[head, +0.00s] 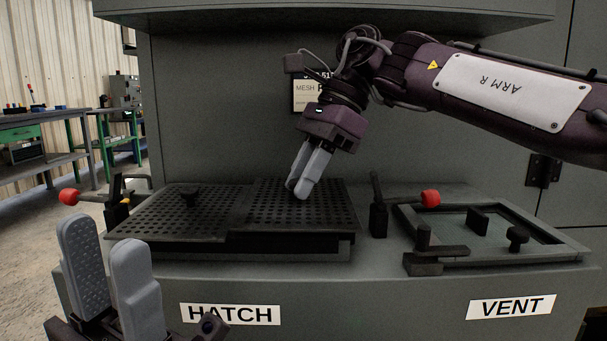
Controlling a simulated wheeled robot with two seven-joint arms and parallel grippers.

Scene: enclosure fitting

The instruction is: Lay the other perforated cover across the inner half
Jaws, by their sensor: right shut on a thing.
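Two dark perforated covers are side by side at the HATCH frame (340,252). The right cover (265,213) spans the right half and looks nearly level. Its left edge appears slightly higher than the left cover, and I cannot tell whether it is fully seated. My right gripper (299,192) points down, shut on the right cover near its middle; the fingers hide the part gripped. My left gripper (101,231) is open and empty, in front of the hatch's left end.
Clamp levers with red knobs stand left of the hatch (69,197) and by the vent (430,198). A black upright lever (377,207) stands between hatch and vent. The vent frame (560,252) holds a pane with a handle and knob. The cabinet wall rises close behind.

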